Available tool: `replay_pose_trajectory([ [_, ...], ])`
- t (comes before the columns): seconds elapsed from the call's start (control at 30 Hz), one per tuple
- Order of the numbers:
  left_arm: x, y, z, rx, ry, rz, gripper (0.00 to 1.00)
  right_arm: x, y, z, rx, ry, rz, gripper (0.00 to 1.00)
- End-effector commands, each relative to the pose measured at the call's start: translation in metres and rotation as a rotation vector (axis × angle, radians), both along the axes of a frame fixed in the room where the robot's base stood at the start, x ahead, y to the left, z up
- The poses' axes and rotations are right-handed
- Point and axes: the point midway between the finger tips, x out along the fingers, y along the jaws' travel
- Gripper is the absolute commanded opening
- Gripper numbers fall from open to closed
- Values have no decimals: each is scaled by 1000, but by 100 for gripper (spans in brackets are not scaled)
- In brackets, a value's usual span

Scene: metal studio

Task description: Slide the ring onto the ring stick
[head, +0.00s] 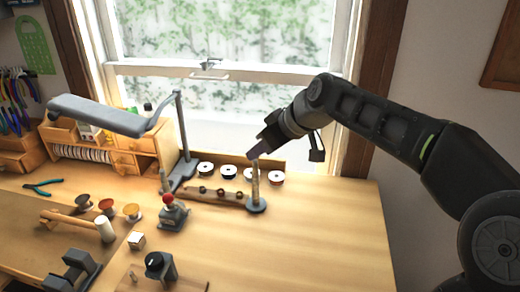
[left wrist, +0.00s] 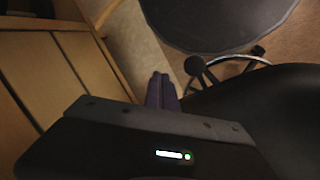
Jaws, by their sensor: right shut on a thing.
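The ring stick (head: 255,186) is a pale upright post on a round grey base on the workbench. My right gripper (head: 254,153) is right at the top of the stick, with its fingers shut and angled down toward it. The ring in its fingertips is too small to make out, and I cannot tell whether it is around the stick's tip. A dark wooden strip (head: 190,195) with several small rings lies just left of the stick. My left gripper (left wrist: 161,90) shows in the left wrist view, with its fingers together and nothing visible between them, away from the bench top.
Several round spools (head: 229,171) stand behind the stick. A grey lamp (head: 100,115) and a red-knobbed tool (head: 171,212) stand to the left. A black-knobbed device (head: 159,266) is at the front. The bench right of the stick is clear. A round dark seat (left wrist: 215,20) shows below the left wrist.

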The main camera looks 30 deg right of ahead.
Motion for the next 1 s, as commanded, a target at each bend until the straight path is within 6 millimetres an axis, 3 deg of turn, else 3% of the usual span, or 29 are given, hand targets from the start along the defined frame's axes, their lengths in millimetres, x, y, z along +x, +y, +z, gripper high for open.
replay_pose_trajectory([
  [0.5, 0, 0, -3, 0, 0, 0, 0, -1, 0, -1, 0, 0, 0, 0],
  [1.0, 0, 0, -16, 0, 0, 0, 0, 0, 0, -14, 0, 0, 0, 0],
])
